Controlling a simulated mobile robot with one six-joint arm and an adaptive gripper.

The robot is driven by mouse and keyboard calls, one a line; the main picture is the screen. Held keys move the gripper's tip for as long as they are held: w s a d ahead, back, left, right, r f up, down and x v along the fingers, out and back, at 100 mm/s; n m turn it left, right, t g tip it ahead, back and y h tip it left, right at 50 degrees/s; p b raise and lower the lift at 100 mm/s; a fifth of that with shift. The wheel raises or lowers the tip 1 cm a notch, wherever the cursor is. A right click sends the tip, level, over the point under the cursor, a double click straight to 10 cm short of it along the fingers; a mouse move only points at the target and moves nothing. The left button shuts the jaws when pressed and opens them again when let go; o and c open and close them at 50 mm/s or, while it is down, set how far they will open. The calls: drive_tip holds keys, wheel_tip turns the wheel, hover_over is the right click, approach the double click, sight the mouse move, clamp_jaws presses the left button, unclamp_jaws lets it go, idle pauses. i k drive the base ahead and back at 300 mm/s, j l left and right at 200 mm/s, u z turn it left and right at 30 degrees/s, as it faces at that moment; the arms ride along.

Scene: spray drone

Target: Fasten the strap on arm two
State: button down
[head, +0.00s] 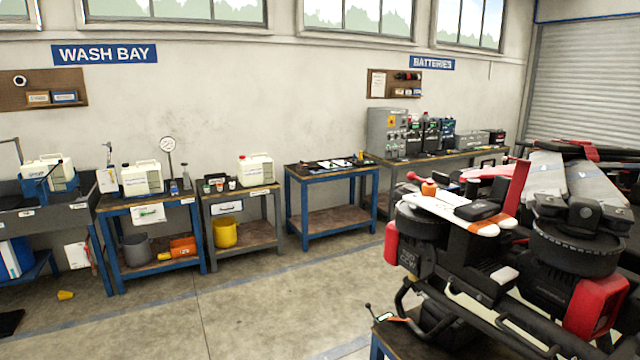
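The spray drone (470,262) fills the right side of the head view, close to me. It has black frame parts, large round black motors (578,245) and red end pieces (596,304). A white part with orange tips (455,208) lies across its top. Grey folded panels (588,180) and red bars lie behind. I cannot tell which drone arm is arm two, and I cannot make out its strap. My gripper is not in view.
A blue-edged stand (376,348) shows under the drone. Along the back wall are a wash bench (30,203), a blue table with jugs (150,203), a grey table (240,194), a blue table (333,172) and a battery bench (450,156). The concrete floor (265,295) between is mostly clear.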

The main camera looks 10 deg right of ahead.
sight(521, 171)
drive_tip(key=i+l+z, duration=0.15)
drive_tip(key=l+z, duration=0.3)
drive_tip(key=i+l+z, duration=0.15)
drive_tip(key=z, duration=0.3)
